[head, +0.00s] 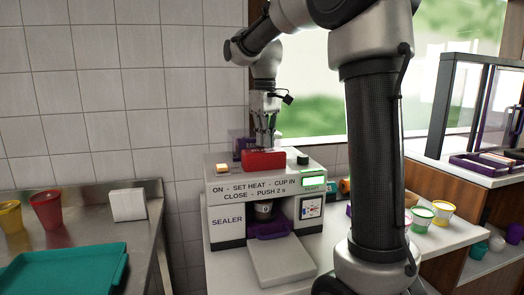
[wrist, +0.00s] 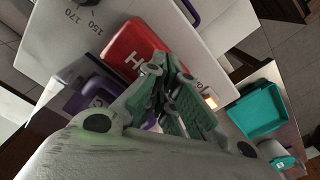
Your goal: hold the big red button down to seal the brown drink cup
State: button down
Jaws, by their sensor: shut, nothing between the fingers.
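The big red button (head: 263,161) is on top of the grey sealer (head: 225,200). My gripper (head: 266,146) points down with its fingers shut and empty, tips at or just over the button's back part. I cannot tell whether they touch it or whether it is pressed down. In the wrist view the red button (wrist: 127,52) lies partly behind my green-grey fingers (wrist: 160,68). A dark cup (head: 263,212) sits inside the sealer's opening, its upper part in shadow. A purple part (head: 272,230) is in front of the cup.
The sealer has a lit orange switch (head: 222,168), a black knob (head: 303,159) and a lit green display (head: 314,182). A teal tray (head: 70,268), a red cup (head: 46,209) and a yellow cup (head: 10,216) stand on the left counter. Small cups (head: 421,218) stand at the right.

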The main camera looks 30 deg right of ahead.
aim_at(265, 152)
jog(key=shift+f, duration=1.75)
jog(key=shift+s+f, duration=0.15)
jog(key=shift+f, duration=0.05)
dwell(1.2)
jog(key=shift+s, duration=0.1)
dwell(0.3)
jog(key=shift+s+a+r, duration=0.2)
jog(key=shift+s+r, duration=0.2)
jog(key=shift+s, duration=0.4)
jog(key=shift+s+a+r, duration=0.15)
jog(key=shift+s+r, duration=0.2)
jog(key=shift+s, duration=0.4)
notch_tip(265, 152, up, 8)
jog(key=shift+s, duration=0.4)
jog(key=shift+a, duration=0.1)
